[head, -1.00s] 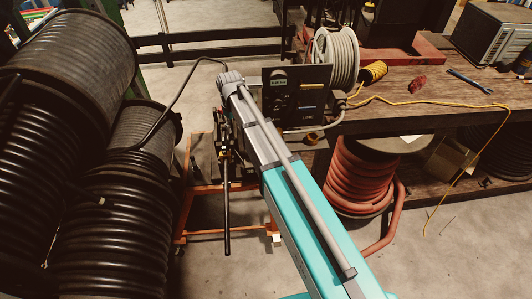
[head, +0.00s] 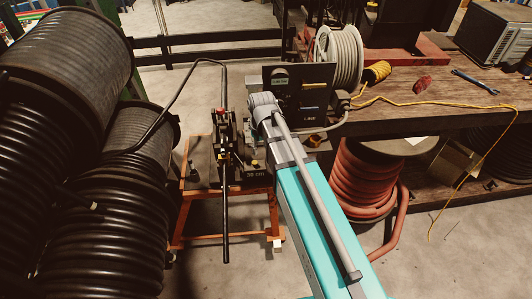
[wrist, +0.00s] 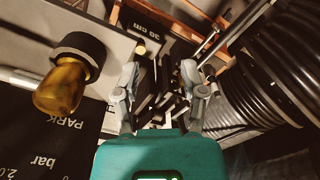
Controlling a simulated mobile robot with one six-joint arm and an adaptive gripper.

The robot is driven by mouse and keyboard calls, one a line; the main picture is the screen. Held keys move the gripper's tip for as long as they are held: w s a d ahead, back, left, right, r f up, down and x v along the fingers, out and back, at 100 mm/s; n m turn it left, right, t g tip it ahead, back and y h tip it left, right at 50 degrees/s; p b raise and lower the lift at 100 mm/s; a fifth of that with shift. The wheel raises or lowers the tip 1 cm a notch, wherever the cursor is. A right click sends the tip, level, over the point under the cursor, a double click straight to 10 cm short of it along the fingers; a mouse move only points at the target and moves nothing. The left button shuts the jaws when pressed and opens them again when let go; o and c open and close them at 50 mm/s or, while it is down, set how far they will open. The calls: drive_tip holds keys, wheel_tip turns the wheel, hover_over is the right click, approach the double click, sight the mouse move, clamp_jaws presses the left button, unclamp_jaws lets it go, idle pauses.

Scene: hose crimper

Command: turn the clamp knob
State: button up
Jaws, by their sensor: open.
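The hose crimper (head: 222,135) stands on an orange-framed cart in the head view, with a long black bar hanging down its front. My gripper (wrist: 160,82) is open and empty in the wrist view, its two grey fingers apart over dark slotted metal parts. A small yellow-tipped part (wrist: 140,48) shows just past the left finger; I cannot tell if it is the clamp knob. An amber handle (wrist: 62,85) with a black collar stands left of my gripper, clear of the fingers. In the head view my wrist hides the gripper's fingers.
A dark control panel (head: 300,90) stands right of the crimper, close to my arm. Black hose reels (head: 70,190) fill the left side. A workbench (head: 435,112) with a grey hose reel (head: 338,57) is at right. Floor below the cart looks clear.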

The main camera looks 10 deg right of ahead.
drive_tip(key=shift+s+d+f+b, duration=0.15)
drive_tip(key=shift+s+d+f, duration=0.05)
drive_tip(key=shift+s+d, duration=0.3)
drive_tip(key=shift+s+d+f+b, duration=0.2)
drive_tip(key=shift+s+d, duration=0.15)
drive_tip(key=shift+s, duration=0.15)
